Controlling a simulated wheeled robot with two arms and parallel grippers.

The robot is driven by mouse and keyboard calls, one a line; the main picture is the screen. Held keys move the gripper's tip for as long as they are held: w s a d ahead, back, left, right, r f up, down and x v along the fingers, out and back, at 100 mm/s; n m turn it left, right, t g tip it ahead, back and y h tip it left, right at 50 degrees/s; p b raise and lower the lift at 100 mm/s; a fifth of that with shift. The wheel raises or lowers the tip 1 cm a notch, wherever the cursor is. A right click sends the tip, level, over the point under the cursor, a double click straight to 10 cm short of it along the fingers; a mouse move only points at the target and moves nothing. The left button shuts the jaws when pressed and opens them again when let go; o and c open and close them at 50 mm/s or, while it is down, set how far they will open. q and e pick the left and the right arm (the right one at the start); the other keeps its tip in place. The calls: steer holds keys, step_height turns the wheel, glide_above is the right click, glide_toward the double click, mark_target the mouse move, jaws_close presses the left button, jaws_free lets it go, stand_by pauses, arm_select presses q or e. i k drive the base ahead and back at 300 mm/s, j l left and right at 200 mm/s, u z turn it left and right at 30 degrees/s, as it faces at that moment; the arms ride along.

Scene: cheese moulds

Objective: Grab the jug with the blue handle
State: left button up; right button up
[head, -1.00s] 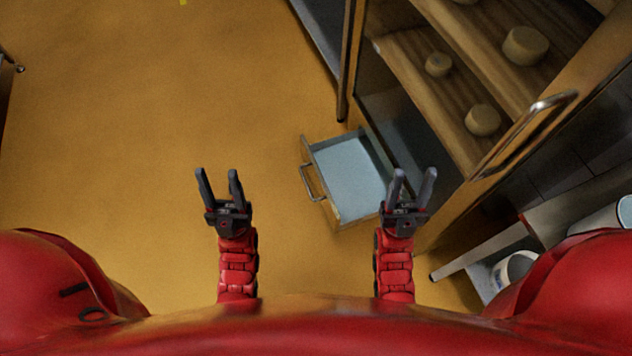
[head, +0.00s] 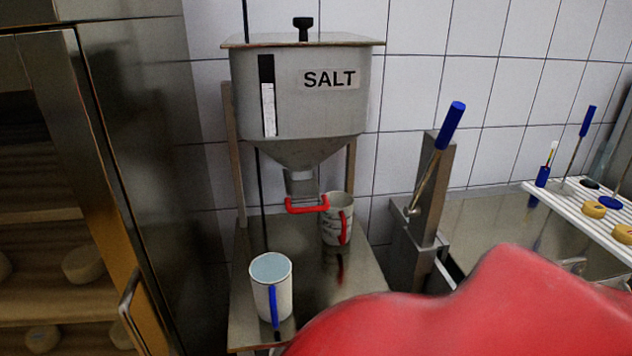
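The jug with the blue handle (head: 262,297) is white and stands upright near the front edge of a metal stand. Its blue handle (head: 274,305) faces toward me, and its inside looks pale blue. A second white jug with a red handle (head: 333,232) stands further back on the same stand, partly behind the salt hopper's red outlet. Neither of my grippers shows in the head view now. Only a red part of my own body shows at the lower right.
A metal salt hopper (head: 300,105) hangs above the metal stand (head: 300,265). A cabinet with cheeses on shelves (head: 100,180) stands at the left. A lever with a blue grip (head: 450,125) and a white rack (head: 580,210) with small items are at the right.

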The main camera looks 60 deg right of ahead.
mark_target(271, 274)
steer(key=z, duration=1.65)
steer(key=l+u, duration=0.1)
steer(key=l, duration=0.2)
